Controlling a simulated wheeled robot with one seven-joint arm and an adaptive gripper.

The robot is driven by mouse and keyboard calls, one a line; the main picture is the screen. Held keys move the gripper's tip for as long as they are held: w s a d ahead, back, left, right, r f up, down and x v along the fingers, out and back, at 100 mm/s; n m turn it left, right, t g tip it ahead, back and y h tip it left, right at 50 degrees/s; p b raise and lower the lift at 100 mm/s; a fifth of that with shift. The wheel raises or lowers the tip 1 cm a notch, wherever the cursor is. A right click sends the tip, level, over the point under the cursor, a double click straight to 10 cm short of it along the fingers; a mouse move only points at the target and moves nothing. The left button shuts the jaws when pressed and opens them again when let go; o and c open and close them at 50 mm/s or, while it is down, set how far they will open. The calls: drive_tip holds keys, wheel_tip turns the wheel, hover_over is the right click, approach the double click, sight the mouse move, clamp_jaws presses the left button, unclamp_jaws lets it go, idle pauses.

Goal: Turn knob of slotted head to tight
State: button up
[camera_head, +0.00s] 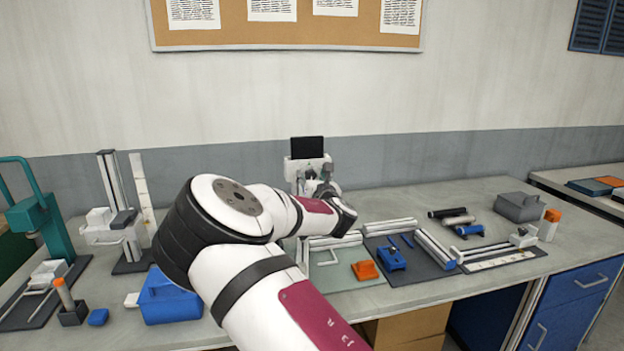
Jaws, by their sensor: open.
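My arm reaches across the bench to a white device (304,170) with a dark screen on top, standing near the wall. My gripper (323,187) is small and partly hidden by my wrist, close in front of this device. It is open; I cannot tell whether it touches anything. I cannot make out the slotted head or its knob, which may be hidden behind my wrist and gripper.
An orange block (364,270) lies on a green mat (340,278). A blue clamp-like piece (391,258) lies on a dark mat (428,268). A blue bin (168,300), a slide stand (118,215) and a teal press (45,222) stand left. Dark and light cylinders (458,220) lie right.

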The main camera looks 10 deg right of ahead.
drive_tip(key=shift+w, duration=0.1)
clamp_jaws()
